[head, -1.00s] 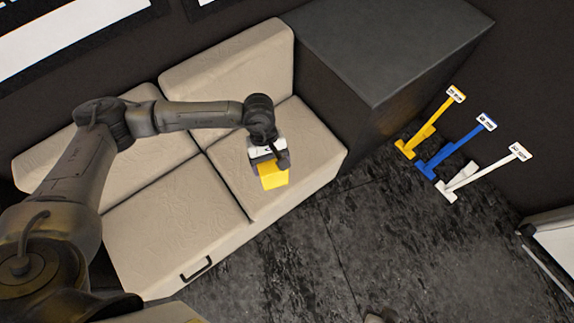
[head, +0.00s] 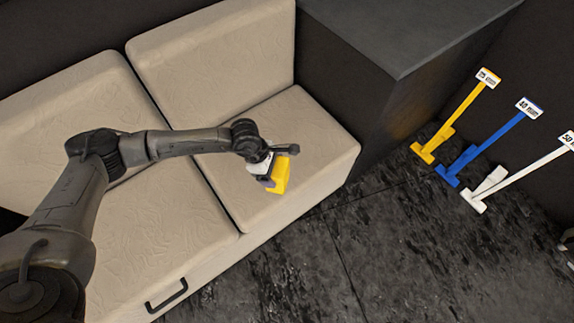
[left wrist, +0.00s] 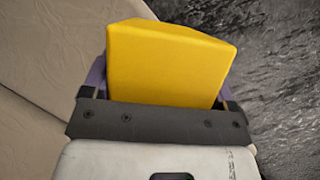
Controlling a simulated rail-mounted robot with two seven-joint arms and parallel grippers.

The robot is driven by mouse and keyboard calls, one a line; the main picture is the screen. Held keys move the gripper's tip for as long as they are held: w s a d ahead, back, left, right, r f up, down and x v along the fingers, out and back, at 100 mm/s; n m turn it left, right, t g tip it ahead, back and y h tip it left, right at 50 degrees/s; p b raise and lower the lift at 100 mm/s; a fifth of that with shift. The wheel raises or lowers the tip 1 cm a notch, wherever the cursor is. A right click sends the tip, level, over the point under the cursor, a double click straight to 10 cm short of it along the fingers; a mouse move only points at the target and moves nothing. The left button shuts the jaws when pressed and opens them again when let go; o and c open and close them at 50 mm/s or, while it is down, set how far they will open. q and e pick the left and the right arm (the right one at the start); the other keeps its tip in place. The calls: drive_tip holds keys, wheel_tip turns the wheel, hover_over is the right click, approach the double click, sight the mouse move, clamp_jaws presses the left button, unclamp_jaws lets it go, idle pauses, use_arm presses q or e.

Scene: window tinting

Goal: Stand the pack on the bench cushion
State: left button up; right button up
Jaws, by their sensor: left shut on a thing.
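The pack is a yellow block (head: 279,176), held in my left gripper (head: 274,180), which is shut on it. The pack also fills the middle of the left wrist view (left wrist: 165,65), between the two fingers. The bench cushion (head: 315,150) is beige and lies under and around the pack near the bench's front right part. In the left wrist view the cushion (left wrist: 40,80) shows at the left and dark floor at the right. Whether the pack touches the cushion I cannot tell. My right gripper is not in view.
A dark cabinet (head: 365,95) stands at the right end of the bench. Yellow (head: 455,115), blue (head: 490,140) and white (head: 520,175) labelled stands are on the dark floor (head: 370,250). A black handle (head: 167,296) is on the bench front. The cushion right of the pack is clear.

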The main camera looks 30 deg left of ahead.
use_arm(q)
drive_tip(key=f, duration=0.1)
drive_tip(key=f+b, duration=0.1)
drive_tip(key=f+n+b, duration=0.1)
drive_tip(key=shift+w+a+f+t, duration=0.2)
drive_tip(key=shift+w+a+t, duration=0.1)
drive_tip(key=shift+w, duration=0.05)
drive_tip(key=w+a+f+b, duration=0.2)
drive_tip(key=a+f+b, duration=0.1)
drive_tip(key=w+a+f+b, duration=0.1)
drive_tip(key=a+f+b, duration=0.1)
drive_tip(key=a+f, duration=0.1)
drive_tip(key=w+a+f+b, duration=0.2)
drive_tip(key=a+f+b, duration=0.1)
drive_tip(key=a+f, duration=0.1)
drive_tip(key=shift+w+a+f+b, duration=0.1)
drive_tip(key=shift+w+f+b, duration=0.25)
drive_tip(key=shift+f, duration=0.25)
drive_tip(key=shift+r, duration=0.1)
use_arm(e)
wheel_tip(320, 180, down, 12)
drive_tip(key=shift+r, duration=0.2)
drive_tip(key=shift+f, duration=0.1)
use_arm(q)
drive_tip(key=o, duration=0.9)
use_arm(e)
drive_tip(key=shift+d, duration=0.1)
